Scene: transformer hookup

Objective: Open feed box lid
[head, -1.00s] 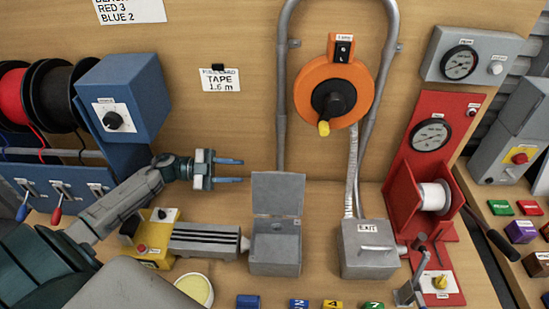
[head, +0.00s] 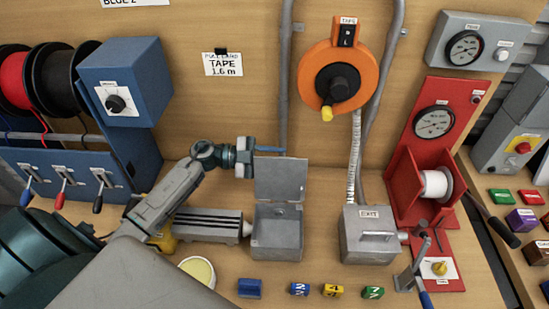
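The feed box (head: 277,240) is a grey metal box at the middle of the bench, right of a grey ribbed guide. Its lid (head: 281,180) stands upright at the back edge, and the inside shows. My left gripper (head: 270,158) is just left of and behind the raised lid. Its upper blue finger shows above the lid's top edge; the lower one is hidden, apparently behind the lid. The upper finger sits off the palm's middle, so the gripper looks open. Whether it touches the lid I cannot tell. My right gripper is not in view.
A grey box marked EXIT (head: 371,243) stands to the right, with a conduit above. An orange tape reel (head: 313,75) hangs on the back board. Small coloured blocks, such as the yellow one (head: 333,290), lie along the front. A red stand (head: 408,190) is farther right.

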